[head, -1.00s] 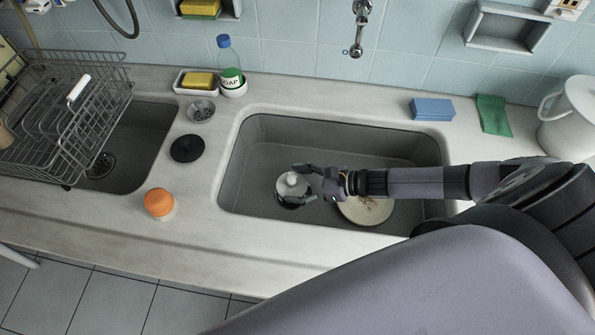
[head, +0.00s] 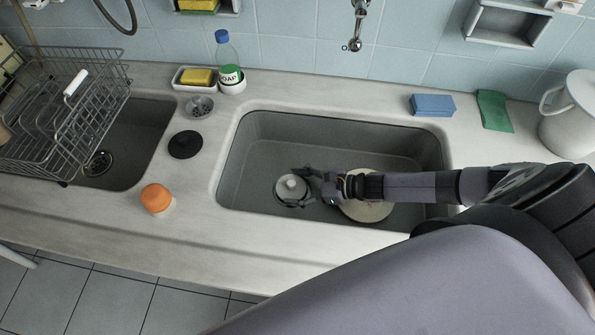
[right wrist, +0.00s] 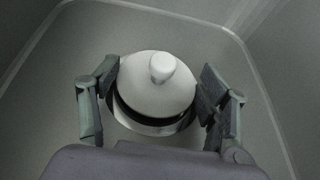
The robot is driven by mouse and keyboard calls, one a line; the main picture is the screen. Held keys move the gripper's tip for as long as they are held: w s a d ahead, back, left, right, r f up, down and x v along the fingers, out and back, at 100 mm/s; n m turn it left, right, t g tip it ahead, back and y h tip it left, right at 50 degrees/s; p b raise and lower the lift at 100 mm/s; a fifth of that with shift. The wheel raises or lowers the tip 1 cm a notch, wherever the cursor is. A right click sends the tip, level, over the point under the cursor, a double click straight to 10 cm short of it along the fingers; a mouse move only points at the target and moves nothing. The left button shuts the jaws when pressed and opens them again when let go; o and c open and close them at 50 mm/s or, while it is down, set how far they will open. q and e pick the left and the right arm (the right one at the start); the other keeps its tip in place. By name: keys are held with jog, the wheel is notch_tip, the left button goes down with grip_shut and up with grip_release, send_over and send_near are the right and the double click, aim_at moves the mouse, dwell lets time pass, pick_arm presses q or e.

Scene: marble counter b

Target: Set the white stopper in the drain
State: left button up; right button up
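The white stopper (head: 291,186), a round disc with a knob, is over the drain (right wrist: 150,128) in the right basin. In the right wrist view the stopper (right wrist: 155,92) is between the two fingers of my right gripper (right wrist: 158,88), which press close on its sides. The drain's metal rim and a dark gap show below the stopper's near edge; I cannot tell whether it is fully seated. In the head view my right gripper (head: 290,188) reaches in from the right, low in the basin. My left gripper is out of view.
A pale plate (head: 368,208) lies in the right basin under my arm. Around it are a black disc (head: 185,145), an orange-topped item (head: 157,199), a strainer (head: 200,106), a soap bottle (head: 229,65), a blue sponge (head: 432,104) and a dish rack (head: 65,110) over the left basin.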

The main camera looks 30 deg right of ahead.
aim_at(317, 195)
jog(key=o, duration=0.5)
jog(key=shift+s+f, duration=0.25)
jog(key=shift+f, duration=0.4)
jog(key=shift+c, duration=0.2)
jog(key=shift+d+r, duration=0.1)
jog(key=shift+r, duration=0.15)
jog(key=shift+w+r+p, duration=0.1)
jog(key=shift+r+p, duration=0.45)
jog(key=shift+p, duration=0.2)
jog(key=v, duration=0.6)
jog(key=shift+f+b, duration=0.1)
jog(key=shift+b, duration=0.25)
jog(key=shift+s+d+r, duration=0.3)
jog(key=shift+d+r, duration=0.15)
